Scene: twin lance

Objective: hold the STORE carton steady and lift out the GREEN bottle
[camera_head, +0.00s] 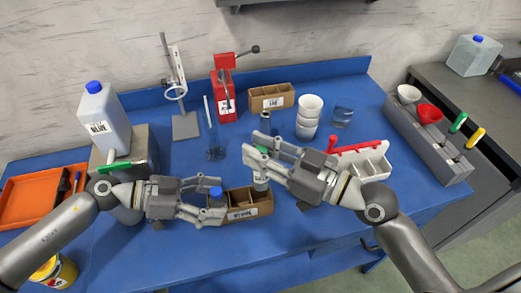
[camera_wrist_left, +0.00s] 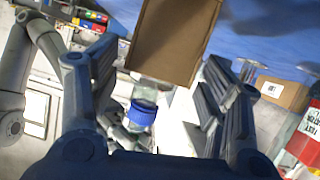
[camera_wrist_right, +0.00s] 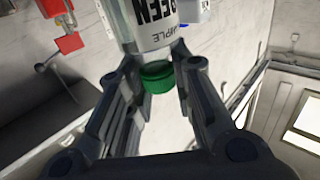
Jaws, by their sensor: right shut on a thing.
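The STORE carton (camera_head: 245,207) is a brown divided box on the blue table, with its label facing me. The green bottle, with a green cap (camera_wrist_right: 157,77) and a GREEN label (camera_wrist_right: 155,25), is held by my right gripper (camera_head: 258,158). Its pale body (camera_head: 261,183) stands at the carton's back right; I cannot tell how far its bottom is inside. My left gripper (camera_head: 219,205) is open at the carton's left end, its fingers apart. A blue-capped bottle (camera_head: 215,193) stands there; its cap (camera_wrist_left: 143,113) shows between the left fingers.
A second brown carton (camera_head: 271,97) stands at the back. Stacked white cups (camera_head: 309,117) and a white rack with a red handle (camera_head: 362,163) are to the right. A BLUE jug (camera_head: 103,118) and an orange tray (camera_head: 24,203) are to the left. The front table is mostly clear.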

